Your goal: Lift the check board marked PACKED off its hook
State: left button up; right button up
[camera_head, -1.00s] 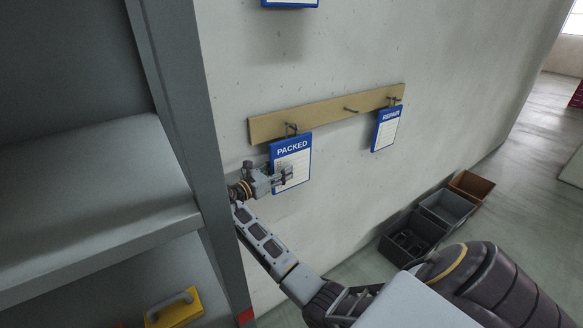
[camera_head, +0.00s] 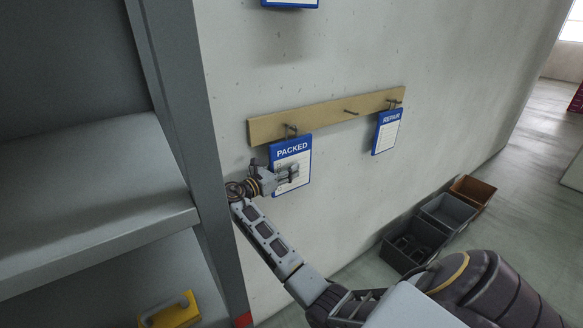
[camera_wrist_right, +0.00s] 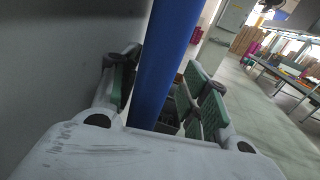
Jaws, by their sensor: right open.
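The check board marked PACKED (camera_head: 291,151) hangs from a hook at the left end of a wooden rail. It is blue with a white lined face. My right gripper (camera_head: 291,172) is in front of the board's lower part. In the right wrist view the board's blue edge (camera_wrist_right: 165,65) stands between the open green-padded fingers of the right gripper (camera_wrist_right: 163,95), with a gap visible on the right side. My left gripper is not in view.
The wooden rail (camera_head: 330,114) is fixed to the wall, with an empty middle hook (camera_head: 351,112). A REPAIR board (camera_head: 387,131) hangs at its right end. A grey shelf unit (camera_head: 190,130) stands close on the left. Several bins (camera_head: 447,211) sit on the floor along the wall.

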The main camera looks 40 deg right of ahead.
grip_shut()
jog(key=shift+r, duration=0.1)
dwell(0.3)
jog(key=s+a+r, duration=0.1)
jog(key=s+a, duration=0.1)
jog(key=s, duration=1.6)
jog(key=shift+r+b, duration=0.2)
jog(key=shift+b, duration=0.15)
jog(key=shift+w, duration=0.2)
dwell(0.6)
